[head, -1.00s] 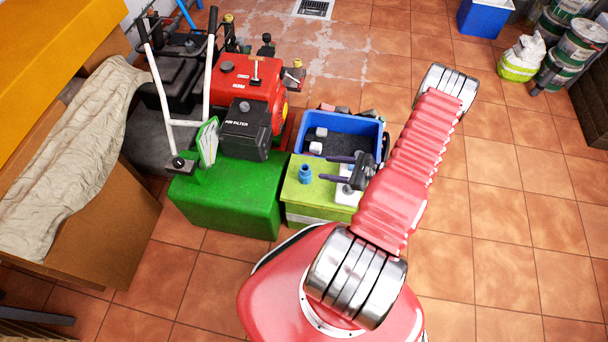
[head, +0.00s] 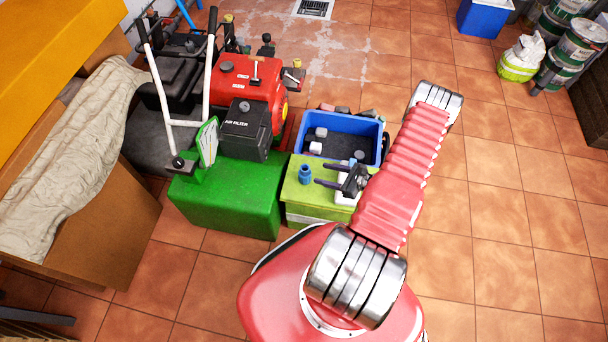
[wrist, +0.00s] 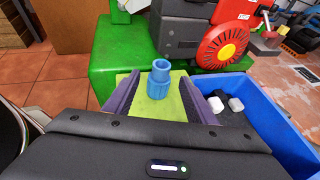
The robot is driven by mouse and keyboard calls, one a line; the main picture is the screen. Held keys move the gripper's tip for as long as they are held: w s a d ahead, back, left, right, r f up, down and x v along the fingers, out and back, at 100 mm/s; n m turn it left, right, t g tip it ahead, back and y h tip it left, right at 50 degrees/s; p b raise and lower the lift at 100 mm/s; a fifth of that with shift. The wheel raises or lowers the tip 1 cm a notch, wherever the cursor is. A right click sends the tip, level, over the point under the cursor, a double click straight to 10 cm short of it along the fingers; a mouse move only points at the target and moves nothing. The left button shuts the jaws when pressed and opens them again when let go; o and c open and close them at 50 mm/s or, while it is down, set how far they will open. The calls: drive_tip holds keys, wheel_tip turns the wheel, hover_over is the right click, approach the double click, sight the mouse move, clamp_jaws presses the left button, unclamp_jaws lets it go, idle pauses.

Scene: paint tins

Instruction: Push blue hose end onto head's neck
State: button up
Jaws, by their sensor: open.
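The blue hose end (head: 305,174) stands upright on the lime-green top of a low box (head: 303,198). In the wrist view the hose end (wrist: 159,79) is a ribbed collar with a narrower neck on top, seen beyond and between my two fingers. My gripper (head: 325,174) is open, its dark fingers pointing left toward the hose end. In the wrist view the open gripper (wrist: 160,97) has nothing clamped in it. A white piece lies under the gripper on the box, partly hidden. I cannot pick out the head's neck with certainty.
A blue bin (head: 343,133) with white and dark pieces inside adjoins the box's far side. A green block (head: 228,200) and a red engine machine (head: 245,90) stand to the left.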

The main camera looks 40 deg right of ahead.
sight(305, 169)
drive_tip(key=shift+x, duration=2.6)
drive_tip(key=shift+w, duration=0.1)
drive_tip(key=shift+x, duration=2.5)
drive_tip(key=shift+d+f, duration=0.1)
drive_tip(key=shift+c, duration=0.4)
drive_tip(key=c, duration=1.1)
